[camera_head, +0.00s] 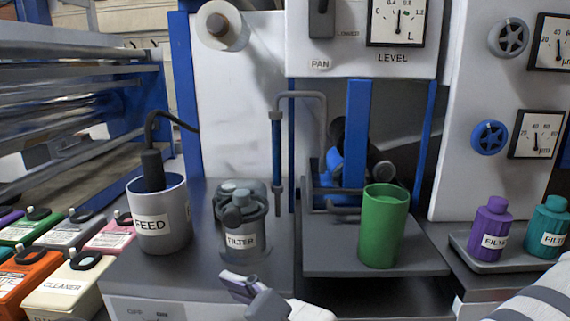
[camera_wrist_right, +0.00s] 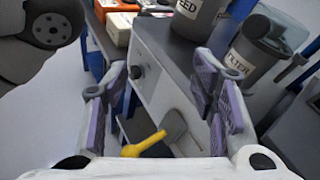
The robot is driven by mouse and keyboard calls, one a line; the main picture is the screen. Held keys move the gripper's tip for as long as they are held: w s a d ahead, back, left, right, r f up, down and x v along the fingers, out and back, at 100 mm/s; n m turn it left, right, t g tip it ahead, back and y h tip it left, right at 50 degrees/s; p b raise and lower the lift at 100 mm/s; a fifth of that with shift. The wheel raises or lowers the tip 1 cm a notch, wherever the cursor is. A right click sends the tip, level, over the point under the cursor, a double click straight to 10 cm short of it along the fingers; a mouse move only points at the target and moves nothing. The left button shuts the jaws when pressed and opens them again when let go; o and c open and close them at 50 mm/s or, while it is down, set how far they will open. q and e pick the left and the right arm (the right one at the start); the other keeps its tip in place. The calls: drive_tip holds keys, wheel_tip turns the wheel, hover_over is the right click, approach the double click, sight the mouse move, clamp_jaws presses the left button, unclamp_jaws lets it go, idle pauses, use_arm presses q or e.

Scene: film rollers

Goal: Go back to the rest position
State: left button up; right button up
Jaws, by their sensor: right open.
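My right gripper (camera_head: 246,290) shows at the bottom middle of the head view, low in front of the grey bench. In the right wrist view its two purple-padded fingers (camera_wrist_right: 158,75) are spread apart with nothing between the pads. Part of a striped white arm link of mine shows at the bottom right of the head view. My left gripper is not visible in either view.
A FEED pot (camera_head: 160,228), a FILTER jar (camera_head: 240,245) and a green cup (camera_head: 384,230) stand on the machine. Purple (camera_head: 490,232) and teal (camera_head: 546,228) bottles stand right. Labelled containers (camera_head: 70,290) line the left. A yellow-handled item (camera_wrist_right: 145,144) lies below my right gripper.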

drive_tip(key=s+d+f+n+g+h+p, duration=0.1)
drive_tip(key=s+d+f+n+g+h, duration=0.15)
drive_tip(key=s+f+n, duration=0.55)
drive_tip(key=s+d+f+n+g+h+p, duration=0.15)
drive_tip(key=s+f+g, duration=0.3)
drive_tip(key=f, duration=0.65)
use_arm(q)
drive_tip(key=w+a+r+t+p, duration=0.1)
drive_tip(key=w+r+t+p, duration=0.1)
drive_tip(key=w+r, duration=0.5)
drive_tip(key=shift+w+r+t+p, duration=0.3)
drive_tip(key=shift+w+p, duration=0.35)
drive_tip(key=shift+p, duration=0.15)
use_arm(e)
drive_tip(key=s+d+f+n+g+h, duration=0.2)
drive_tip(key=s+d+n, duration=0.4)
drive_tip(key=s+d, duration=0.3)
drive_tip(key=s+d+f+n+g+h, duration=0.2)
drive_tip(key=s+d+f+n+h, duration=0.3)
drive_tip(key=s+d, duration=0.4)
drive_tip(key=d+f+n, duration=0.1)
drive_tip(key=d, duration=0.5)
drive_tip(key=shift+d+n+g+h, duration=0.15)
drive_tip(key=shift+n+g+h, duration=0.15)
drive_tip(key=shift+n+g, duration=0.1)
drive_tip(key=shift+s+f, duration=0.1)
